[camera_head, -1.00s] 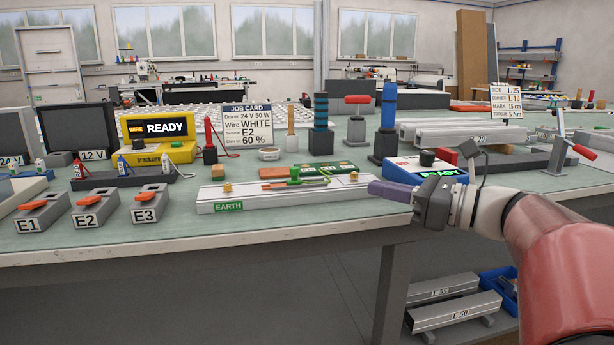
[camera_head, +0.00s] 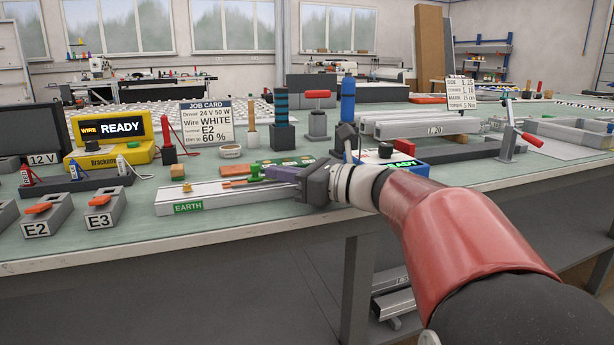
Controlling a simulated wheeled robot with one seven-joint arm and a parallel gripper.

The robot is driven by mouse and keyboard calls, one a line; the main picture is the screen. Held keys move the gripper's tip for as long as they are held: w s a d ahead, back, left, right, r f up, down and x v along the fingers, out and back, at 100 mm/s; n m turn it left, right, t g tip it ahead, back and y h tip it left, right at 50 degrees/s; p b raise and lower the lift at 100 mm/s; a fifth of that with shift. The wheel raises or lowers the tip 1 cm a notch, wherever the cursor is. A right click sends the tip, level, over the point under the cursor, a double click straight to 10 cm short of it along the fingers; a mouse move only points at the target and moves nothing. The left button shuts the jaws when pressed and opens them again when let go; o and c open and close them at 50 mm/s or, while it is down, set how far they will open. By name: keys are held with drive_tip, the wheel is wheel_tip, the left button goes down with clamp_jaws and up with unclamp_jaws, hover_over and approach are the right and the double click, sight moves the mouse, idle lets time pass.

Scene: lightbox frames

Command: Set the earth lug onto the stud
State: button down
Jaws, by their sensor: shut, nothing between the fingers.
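The earth rail (camera_head: 222,200) is a long pale metal profile with a green EARTH label, lying near the front of the bench. A small brass stud (camera_head: 187,187) stands near its left end. A green piece (camera_head: 256,178), perhaps the earth lug with its lead, shows above the middle of the rail, partly hidden by my fingers. I cannot tell its exact shape or whether my fingers touch it. My gripper (camera_head: 243,172) reaches in from the right with its purple-grey fingers shut and empty, pointing left over the rail, right of the stud. It covers the rail's right end.
A green board (camera_head: 272,163) lies behind the rail. A tan block (camera_head: 178,171) sits behind the stud. Terminal blocks E2 (camera_head: 47,216) and E3 (camera_head: 104,209) stand at left. Tool stands (camera_head: 282,132) rise behind. The job card (camera_head: 206,124) stands behind the rail.

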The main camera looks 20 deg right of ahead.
sight(232, 192)
drive_tip(key=shift+x, duration=0.9)
drive_tip(key=a, duration=0.7)
drive_tip(key=shift+a, duration=0.35)
